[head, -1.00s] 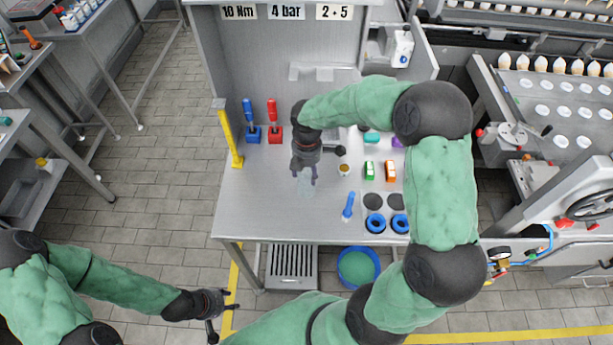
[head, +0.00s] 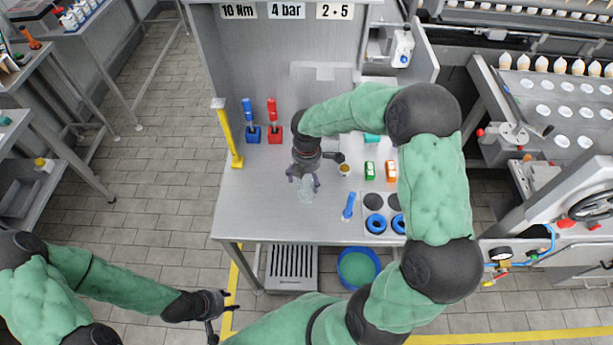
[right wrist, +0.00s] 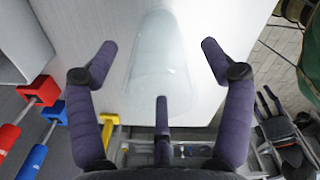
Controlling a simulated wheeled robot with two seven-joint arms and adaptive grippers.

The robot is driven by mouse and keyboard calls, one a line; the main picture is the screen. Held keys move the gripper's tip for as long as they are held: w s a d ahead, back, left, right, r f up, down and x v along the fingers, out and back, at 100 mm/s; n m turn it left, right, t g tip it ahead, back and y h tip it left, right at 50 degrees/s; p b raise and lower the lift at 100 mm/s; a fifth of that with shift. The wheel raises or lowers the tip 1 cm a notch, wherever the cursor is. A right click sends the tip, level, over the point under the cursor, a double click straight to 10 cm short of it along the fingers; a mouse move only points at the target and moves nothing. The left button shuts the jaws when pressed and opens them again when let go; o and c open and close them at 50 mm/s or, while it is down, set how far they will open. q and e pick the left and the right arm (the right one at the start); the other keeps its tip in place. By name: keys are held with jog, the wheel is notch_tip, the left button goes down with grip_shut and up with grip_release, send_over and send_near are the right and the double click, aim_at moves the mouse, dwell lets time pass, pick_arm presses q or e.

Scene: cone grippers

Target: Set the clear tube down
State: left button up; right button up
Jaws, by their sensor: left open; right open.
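The clear tube (head: 306,194) is pale and see-through, on the steel bench just in front of my right gripper. It fills the upper middle of the right wrist view (right wrist: 158,45). I cannot tell for sure whether it stands or lies. My right gripper (head: 304,182) is open, with its dark purple fingers spread on both sides of the tube and a gap showing on each side in the right wrist view (right wrist: 160,62). My left gripper (head: 223,305) is open and empty, low at the left, in front of the bench and away from the tube.
The bench (head: 262,205) is bare left of the tube. A yellow post (head: 229,135) and blue and red handled tools (head: 272,122) stand behind. To the right are a blue tool (head: 349,206), blue rings (head: 375,223) and a green block (head: 370,171). A blue bin (head: 344,268) is below.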

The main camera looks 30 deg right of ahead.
jog(key=shift+r, duration=0.1)
notch_tip(320, 180, up, 12)
jog(key=p, duration=0.1)
jog(key=shift+p, duration=0.35)
